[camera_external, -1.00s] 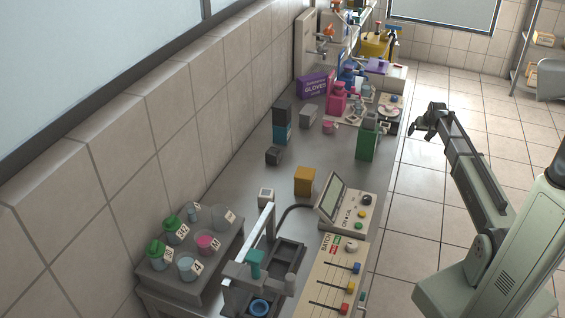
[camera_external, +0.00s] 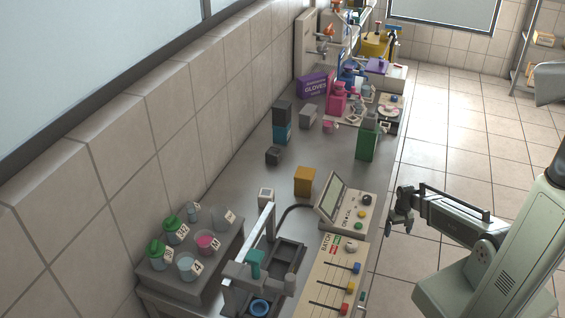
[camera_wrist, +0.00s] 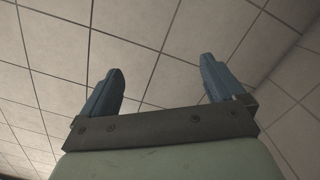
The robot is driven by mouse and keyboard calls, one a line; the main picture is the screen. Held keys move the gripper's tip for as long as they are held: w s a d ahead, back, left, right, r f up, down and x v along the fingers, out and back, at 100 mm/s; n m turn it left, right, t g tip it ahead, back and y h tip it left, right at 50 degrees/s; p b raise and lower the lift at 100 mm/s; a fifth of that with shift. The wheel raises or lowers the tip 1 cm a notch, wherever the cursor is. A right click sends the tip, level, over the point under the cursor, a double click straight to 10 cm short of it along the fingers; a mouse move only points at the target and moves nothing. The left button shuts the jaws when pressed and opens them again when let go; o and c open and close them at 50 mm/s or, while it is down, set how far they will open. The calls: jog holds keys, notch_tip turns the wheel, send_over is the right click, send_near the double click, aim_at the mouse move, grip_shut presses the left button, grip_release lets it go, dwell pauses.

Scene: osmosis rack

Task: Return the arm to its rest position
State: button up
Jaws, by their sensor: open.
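My gripper (camera_external: 399,228) hangs beside the right edge of the long grey bench (camera_external: 238,168), over the tiled floor and right of the control panel. My arm is folded back toward its base at the lower right. In the wrist view my gripper (camera_wrist: 158,85) has its two blue-grey fingers spread wide apart, with nothing between them. Only plain tiles show behind the fingers there. No object is held.
A control panel with a screen (camera_external: 347,208) and a slider box (camera_external: 331,283) stand on the bench nearest my gripper. A green box (camera_external: 367,142) and an ochre box (camera_external: 304,181) are farther along. A raised tray (camera_external: 213,275) carries several jars. The floor is clear.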

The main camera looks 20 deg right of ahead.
jog(key=s+a+f+n+g, duration=0.1)
jog(key=s+a+f+g, duration=0.1)
jog(key=s, duration=0.8)
jog(key=s+a+f+g, duration=0.1)
jog(key=s+a+f, duration=0.3)
jog(key=s, duration=0.5)
jog(key=s+a+f+n+g, duration=0.1)
jog(key=s+a+f+g, duration=0.1)
jog(key=s, duration=0.8)
jog(key=shift+s+a+f+n+g, duration=0.35)
jog(key=shift+a+f, duration=0.4)
jog(key=shift+a, duration=0.3)
